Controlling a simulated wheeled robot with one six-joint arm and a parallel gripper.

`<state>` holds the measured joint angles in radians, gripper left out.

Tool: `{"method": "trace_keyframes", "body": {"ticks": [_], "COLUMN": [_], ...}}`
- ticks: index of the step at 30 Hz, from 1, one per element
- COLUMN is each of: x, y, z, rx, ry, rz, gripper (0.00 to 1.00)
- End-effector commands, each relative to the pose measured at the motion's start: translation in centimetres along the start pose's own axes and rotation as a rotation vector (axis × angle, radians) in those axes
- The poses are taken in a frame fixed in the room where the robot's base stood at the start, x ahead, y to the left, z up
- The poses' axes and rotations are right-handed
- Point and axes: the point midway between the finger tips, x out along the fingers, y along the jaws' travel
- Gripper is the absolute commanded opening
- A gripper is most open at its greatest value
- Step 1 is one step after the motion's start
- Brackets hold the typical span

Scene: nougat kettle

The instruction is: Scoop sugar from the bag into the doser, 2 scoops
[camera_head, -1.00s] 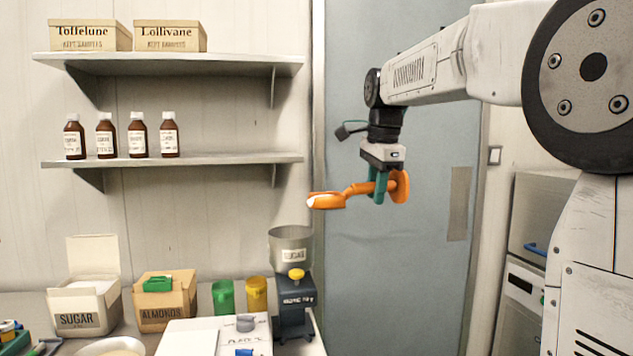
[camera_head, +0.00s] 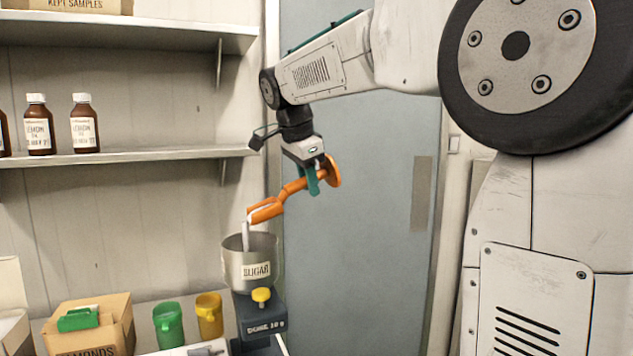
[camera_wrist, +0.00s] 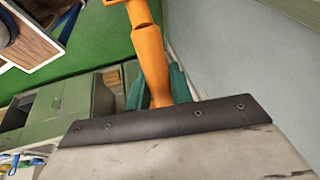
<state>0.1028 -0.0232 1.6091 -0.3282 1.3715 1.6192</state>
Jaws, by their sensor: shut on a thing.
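My gripper (camera_head: 314,178) is shut on the handle of an orange scoop (camera_head: 268,209) and holds it above the doser. The scoop is tilted with its front end down to the left, and a white stream (camera_head: 245,236) falls from it into the doser's metal hopper (camera_head: 250,266), labelled SUGAR. The doser's dark base (camera_head: 262,318) has a yellow knob. In the wrist view the orange handle (camera_wrist: 149,62) rises between the green fingers; the scoop's bowl is not clear there. The sugar bag is mostly out of the head view, with only an edge (camera_head: 12,327) at the lower left.
An almonds box (camera_head: 92,325) with a green scoop in it stands left of the doser. A green cup (camera_head: 168,325) and a yellow cup (camera_head: 209,316) stand between them. A shelf (camera_head: 130,154) with brown bottles is on the wall above.

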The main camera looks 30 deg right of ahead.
Motion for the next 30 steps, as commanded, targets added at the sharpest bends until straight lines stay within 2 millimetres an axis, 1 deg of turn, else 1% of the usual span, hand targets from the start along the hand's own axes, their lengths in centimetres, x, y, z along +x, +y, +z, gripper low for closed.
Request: {"method": "trace_keyframes", "body": {"ticks": [1,21,25,30], "x": [-0.6,-7.4,-8.4,-9.3], "y": [-0.2,-1.6,-1.9,-2.0], "z": [0.7,5.3,6.0,6.4], "rx": [-0.016,-0.128,-0.145,-0.158], "ry": [0.037,0.629,0.720,0.793], "rz": [-0.001,0.007,0.008,0.010], "gripper": [0.00,0.00,0.00,0.00]}}
